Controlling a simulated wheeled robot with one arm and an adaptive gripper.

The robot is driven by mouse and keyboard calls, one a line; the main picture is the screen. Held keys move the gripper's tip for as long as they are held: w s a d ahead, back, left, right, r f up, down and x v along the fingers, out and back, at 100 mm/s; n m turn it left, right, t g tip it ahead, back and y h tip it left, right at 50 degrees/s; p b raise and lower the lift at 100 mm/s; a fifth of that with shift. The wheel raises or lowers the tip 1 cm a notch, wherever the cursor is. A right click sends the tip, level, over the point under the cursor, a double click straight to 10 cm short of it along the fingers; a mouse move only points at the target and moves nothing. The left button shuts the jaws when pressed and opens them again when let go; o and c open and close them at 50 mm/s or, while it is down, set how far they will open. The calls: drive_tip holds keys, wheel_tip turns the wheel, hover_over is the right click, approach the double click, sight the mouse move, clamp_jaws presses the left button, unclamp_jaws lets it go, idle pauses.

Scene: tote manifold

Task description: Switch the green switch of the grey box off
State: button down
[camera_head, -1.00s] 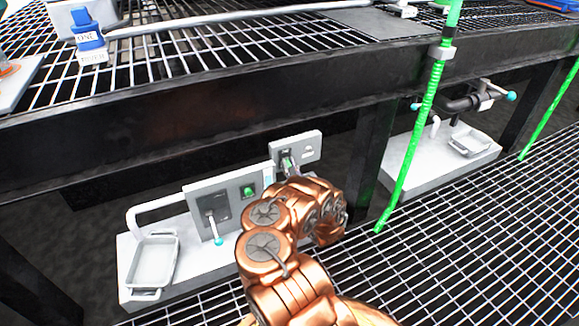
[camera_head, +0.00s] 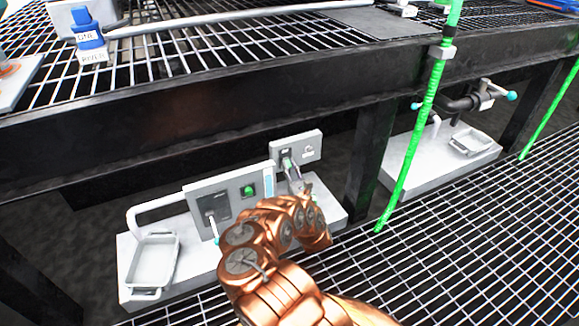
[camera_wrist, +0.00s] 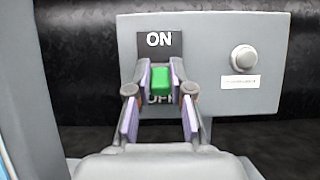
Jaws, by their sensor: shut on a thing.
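The grey box (camera_head: 312,145) stands upright at the back of the white base in the head view. Its face (camera_wrist: 225,60) fills the upper middle of the wrist view. The green switch (camera_wrist: 161,82) sits below the ON label (camera_wrist: 159,39) and just above the OFF label (camera_wrist: 159,99), which is partly hidden. My gripper (camera_wrist: 160,78) is shut on the green switch, with one finger on each side of it. In the head view my gripper (camera_head: 291,166) reaches the left part of the grey box, and the switch is hidden there.
A larger grey panel (camera_head: 230,188) with a green button and a lever stands close to the left of my arm. A white tray (camera_head: 155,262) is at the left end of the base. A dark post and green hose (camera_head: 405,165) stand to the right. A dark beam runs above.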

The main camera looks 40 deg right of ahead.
sight(290, 166)
drive_tip(key=c, duration=1)
unclamp_jaws()
drive_tip(key=shift+c, duration=0.2)
drive_tip(key=shift+r, duration=0.1)
drive_tip(key=shift+s+d+r, duration=0.1)
drive_tip(key=shift+r, duration=4.75)
